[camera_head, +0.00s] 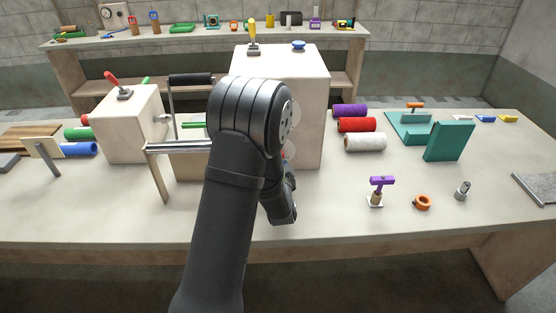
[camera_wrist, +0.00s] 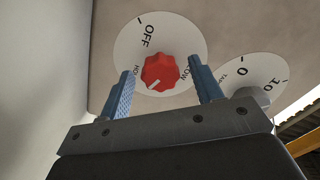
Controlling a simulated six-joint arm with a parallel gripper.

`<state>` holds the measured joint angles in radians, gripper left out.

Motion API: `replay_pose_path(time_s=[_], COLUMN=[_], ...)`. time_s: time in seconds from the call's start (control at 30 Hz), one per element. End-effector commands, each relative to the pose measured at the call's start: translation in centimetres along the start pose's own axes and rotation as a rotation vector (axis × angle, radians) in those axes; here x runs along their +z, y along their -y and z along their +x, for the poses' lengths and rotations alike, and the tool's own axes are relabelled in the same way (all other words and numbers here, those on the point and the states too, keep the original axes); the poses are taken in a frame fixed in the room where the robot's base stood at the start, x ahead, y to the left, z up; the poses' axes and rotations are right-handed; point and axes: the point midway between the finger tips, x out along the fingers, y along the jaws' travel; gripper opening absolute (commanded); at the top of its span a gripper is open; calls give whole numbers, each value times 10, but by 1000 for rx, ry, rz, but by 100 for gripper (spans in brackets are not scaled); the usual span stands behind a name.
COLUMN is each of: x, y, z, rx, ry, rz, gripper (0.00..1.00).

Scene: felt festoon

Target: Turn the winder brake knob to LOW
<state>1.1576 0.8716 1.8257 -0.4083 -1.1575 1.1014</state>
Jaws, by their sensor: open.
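The red fluted knob (camera_wrist: 159,71) sits on a round white dial (camera_wrist: 128,48) in the wrist view. The dial reads OFF at the upper left, LOW at the right, partly covered by a finger, and a label starting "HO" at the lower left. The knob's white mark points to the lower left, towards the "HO" label. My gripper (camera_wrist: 163,80) is open, with one blue finger on each side of the knob; I cannot tell whether either touches it. In the head view my arm hides most of the dial, on the front of the tall beige cabinet (camera_head: 313,95).
A second dial (camera_wrist: 249,72) with a grey knob (camera_wrist: 250,97) is just right of my right finger. On the bench, a metal-railed stand (camera_head: 180,146) is left of my arm.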

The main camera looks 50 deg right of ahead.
Motion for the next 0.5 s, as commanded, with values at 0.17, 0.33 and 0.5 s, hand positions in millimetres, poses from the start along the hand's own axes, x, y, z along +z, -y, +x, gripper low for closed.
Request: replay_pose_path(time_s=[0.17,0.33,0.5], x=[0,0,0], y=[0,0,0], z=[4,4,4], rx=[1,1,1], ry=[1,0,0], rz=[1,0,0], gripper=[59,59,26])
